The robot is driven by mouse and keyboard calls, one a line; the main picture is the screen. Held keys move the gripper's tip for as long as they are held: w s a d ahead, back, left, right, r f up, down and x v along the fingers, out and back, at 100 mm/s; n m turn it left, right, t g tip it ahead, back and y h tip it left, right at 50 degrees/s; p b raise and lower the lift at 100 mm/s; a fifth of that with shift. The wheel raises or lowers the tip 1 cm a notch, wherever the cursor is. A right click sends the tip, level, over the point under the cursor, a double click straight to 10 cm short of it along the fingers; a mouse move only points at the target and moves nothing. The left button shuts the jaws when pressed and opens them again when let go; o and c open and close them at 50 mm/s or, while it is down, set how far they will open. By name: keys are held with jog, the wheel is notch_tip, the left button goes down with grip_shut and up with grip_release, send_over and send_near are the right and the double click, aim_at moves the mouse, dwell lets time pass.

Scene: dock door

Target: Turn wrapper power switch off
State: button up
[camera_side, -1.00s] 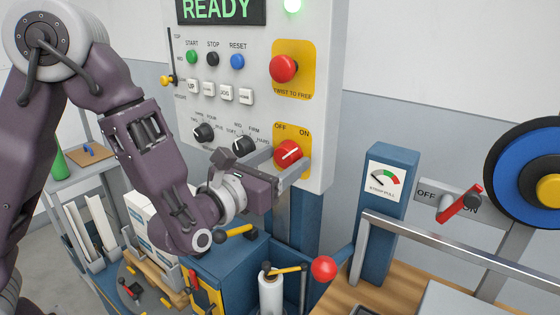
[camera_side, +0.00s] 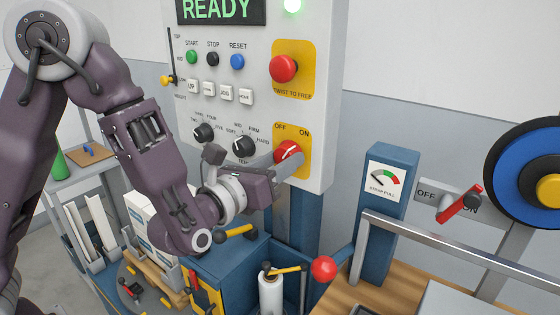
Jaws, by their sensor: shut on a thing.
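The wrapper power switch is a red rotary knob (camera_side: 287,150) with a white line, on a yellow plate (camera_side: 303,165) low on the right of the grey control panel. OFF is printed above it to the left and ON to the right. The white line slants up toward the right; the fingers cover part of the knob, so its exact setting is hard to read. My gripper (camera_side: 285,160) reaches in from the lower left and is shut on the knob. One finger shows across its lower side; the other is mostly hidden.
Black dials (camera_side: 244,146) sit just left of my gripper. A red emergency button (camera_side: 284,69) is above the switch. A second red switch handle (camera_side: 460,203) with its own OFF/ON plate is at the right. A red ball lever (camera_side: 323,268) stands below.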

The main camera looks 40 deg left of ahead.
jog(key=n, duration=1.1)
jog(key=shift+n, duration=0.4)
jog(key=shift+d+r+n, duration=0.1)
jog(key=shift+n, duration=1.6)
jog(key=o, duration=1.4)
